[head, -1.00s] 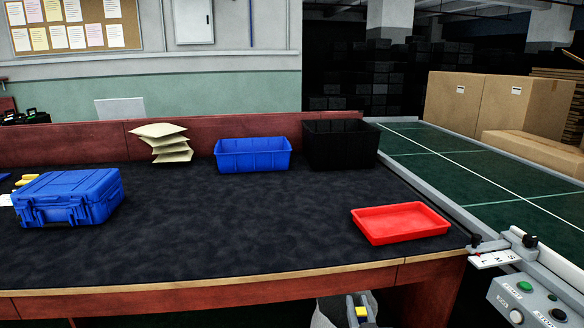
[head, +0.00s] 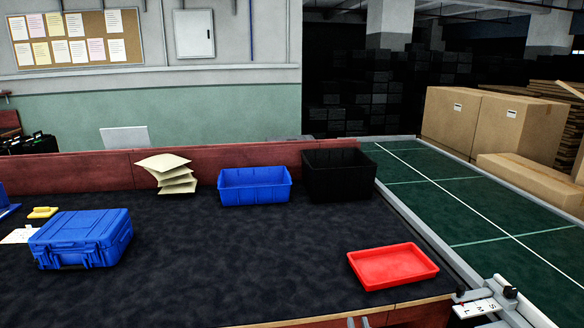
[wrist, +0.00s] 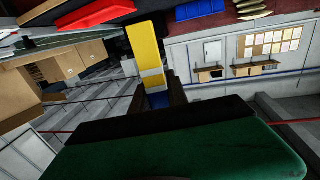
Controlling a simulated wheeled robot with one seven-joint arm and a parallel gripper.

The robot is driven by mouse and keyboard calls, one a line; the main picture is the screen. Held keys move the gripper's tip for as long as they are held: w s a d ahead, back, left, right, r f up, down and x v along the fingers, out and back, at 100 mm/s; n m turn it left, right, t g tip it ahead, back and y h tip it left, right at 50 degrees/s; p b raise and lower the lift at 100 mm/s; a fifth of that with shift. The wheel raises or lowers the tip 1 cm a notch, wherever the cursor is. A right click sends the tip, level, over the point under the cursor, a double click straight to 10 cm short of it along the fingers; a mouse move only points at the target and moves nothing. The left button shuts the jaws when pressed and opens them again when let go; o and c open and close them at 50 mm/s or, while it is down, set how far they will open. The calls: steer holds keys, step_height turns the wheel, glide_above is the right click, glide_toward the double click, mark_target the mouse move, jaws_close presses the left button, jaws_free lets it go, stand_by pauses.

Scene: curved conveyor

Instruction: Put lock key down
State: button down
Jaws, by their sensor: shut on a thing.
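The yellow lock key (wrist: 146,50), with a pale grey band near its lower end, is held upright in the wrist view. My gripper (wrist: 158,98) is shut on its lower end, with a dark finger on each side. In the head view my gripper is almost wholly below the bottom edge, so its height over the table's front cannot be told. The key is not clearly seen there. The dark work table (head: 200,268) lies beyond the gripper in the head view.
A red tray (head: 393,266) is at the table's right front. A blue case (head: 82,238) lies left, near a yellow item (head: 42,212). A blue bin (head: 255,188), black bin (head: 338,176) and envelopes (head: 167,173) stand along the back. A green conveyor (head: 460,205) runs right. The table's middle is clear.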

steer(key=r, duration=0.2)
steer(key=s+r, duration=0.1)
steer(key=r, duration=0.4)
steer(key=shift+s+a, duration=0.1)
steer(key=shift+s, duration=0.3)
steer(key=s+d+f+m+g+h+b, duration=0.1)
steer(key=d+f+m+h+b, duration=0.3)
steer(key=d, duration=0.5)
steer(key=s+d+f+m+g+h+b, duration=0.1)
steer(key=s+d+g+h+b, duration=0.1)
steer(key=d+h+b, duration=0.5)
steer(key=s+d+f+m+g+h+b, duration=0.1)
steer(key=d+f+m+b, duration=0.25)
steer(key=d, duration=0.85)
steer(key=s+d+f+m+g+h+b, duration=0.2)
steer(key=s+d+m+g+h+b, duration=0.75)
steer(key=s+d, duration=1)
steer(key=shift+w+d+f+n+g+y+b, duration=0.3)
steer(key=shift+w+d+f+y+b, duration=0.4)
steer(key=shift+d+f+b, duration=0.95)
steer(key=shift+w+d+f+n+g+y+b, duration=0.25)
steer(key=shift+w+d+f+y+b, duration=0.5)
steer(key=shift+d+f, duration=1.55)
steer(key=shift+w+d+f+n+g+y+b, duration=0.3)
steer(key=shift+w+d+f+b, duration=0.55)
steer(key=shift+d+f+b, duration=1.1)
steer(key=shift+a+f+p, duration=0.4)
steer(key=shift+p, duration=0.15)
